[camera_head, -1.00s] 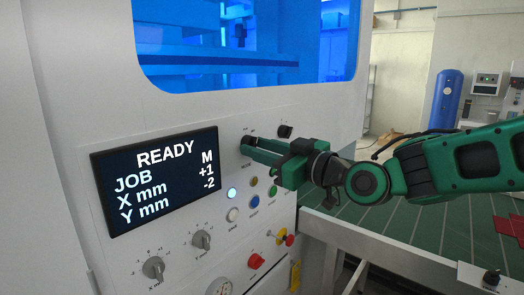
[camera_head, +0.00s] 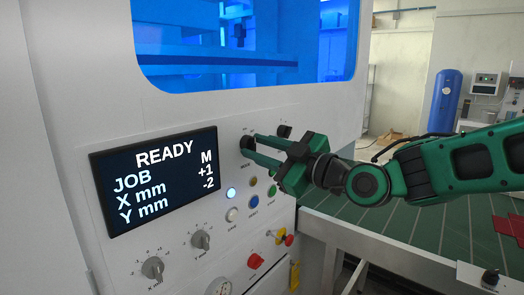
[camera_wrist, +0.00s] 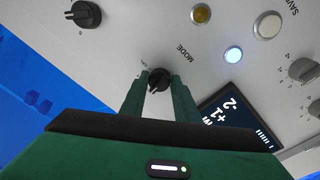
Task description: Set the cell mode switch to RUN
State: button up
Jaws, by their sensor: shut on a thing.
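The mode switch is a black rotary knob (camera_wrist: 158,79) with the word MODE beside it on the grey machine panel. In the head view the knob (camera_head: 246,143) is right of the display, partly covered by my fingers. My gripper (camera_head: 251,149) reaches it from the right. In the wrist view my two green fingers (camera_wrist: 159,86) are on either side of the knob, shut on it. The knob's pointer is tilted off the finger line.
The display (camera_head: 155,180) reads READY, JOB M, X +1, Y -2. A second black knob (camera_wrist: 86,14) is nearby. Below are a lit white button (camera_head: 231,193), coloured buttons, two dials and a red button (camera_head: 256,261). A green-topped table (camera_head: 400,225) lies at right.

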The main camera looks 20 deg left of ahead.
jog(key=shift+w+d, duration=0.1)
jog(key=o, duration=1)
jog(key=shift+o, duration=0.2)
jog(key=v, duration=1)
jog(key=shift+s+d+f, duration=0.15)
jog(key=shift+s+d, duration=0.1)
jog(key=shift+d, duration=0.05)
